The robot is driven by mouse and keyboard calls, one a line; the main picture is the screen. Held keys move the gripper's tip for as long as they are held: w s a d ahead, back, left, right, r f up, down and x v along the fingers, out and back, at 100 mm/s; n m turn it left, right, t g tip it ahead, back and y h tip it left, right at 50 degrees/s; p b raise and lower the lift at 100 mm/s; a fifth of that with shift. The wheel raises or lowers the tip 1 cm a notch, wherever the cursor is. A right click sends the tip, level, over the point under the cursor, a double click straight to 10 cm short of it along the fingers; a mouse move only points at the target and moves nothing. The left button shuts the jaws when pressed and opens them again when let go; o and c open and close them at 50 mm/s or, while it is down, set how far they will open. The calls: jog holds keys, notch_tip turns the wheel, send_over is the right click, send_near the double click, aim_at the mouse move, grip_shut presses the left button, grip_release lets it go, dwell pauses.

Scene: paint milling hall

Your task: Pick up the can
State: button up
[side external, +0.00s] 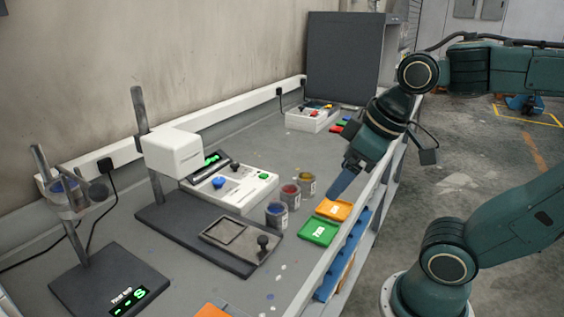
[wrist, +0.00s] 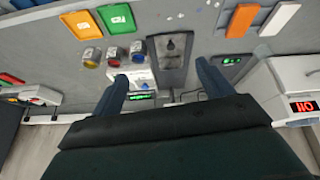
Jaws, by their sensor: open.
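Three small open cans stand in a row on the grey bench: one with blue paint (side external: 276,214), one with red (side external: 290,197) and one with yellow (side external: 307,184). In the wrist view, the yellow can (wrist: 92,57), red can (wrist: 115,56) and blue can (wrist: 138,52) sit left of centre, beyond the left fingertip. My gripper (side external: 338,190) points down to the right of the cans, apart from them. In the wrist view its blue fingers (wrist: 160,72) are spread wide with nothing gripped. Which can is meant is not clear.
An orange tray (side external: 334,209) and a green tray (side external: 318,231) lie near the bench's front edge. A dark stand base (side external: 180,232) with a white head (side external: 172,152) is left of the cans. A white control box (side external: 245,190) is behind them.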

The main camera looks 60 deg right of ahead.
jog(key=w+d+n+g, duration=0.1)
jog(key=w+d+n, duration=0.2)
jog(key=w+n, duration=0.3)
jog(key=n+g, duration=0.4)
jog(key=n, duration=1)
send_over(290, 196)
jog(key=w+d, duration=0.2)
notch_tip(290, 196, down, 9)
jog(key=shift+s+d+f, duration=0.1)
jog(key=shift+s+d, duration=0.1)
jog(key=shift+f, duration=0.1)
jog(key=shift+f, duration=4.2)
jog(key=shift+s+f, duration=0.1)
jog(key=shift+f, duration=2.5)
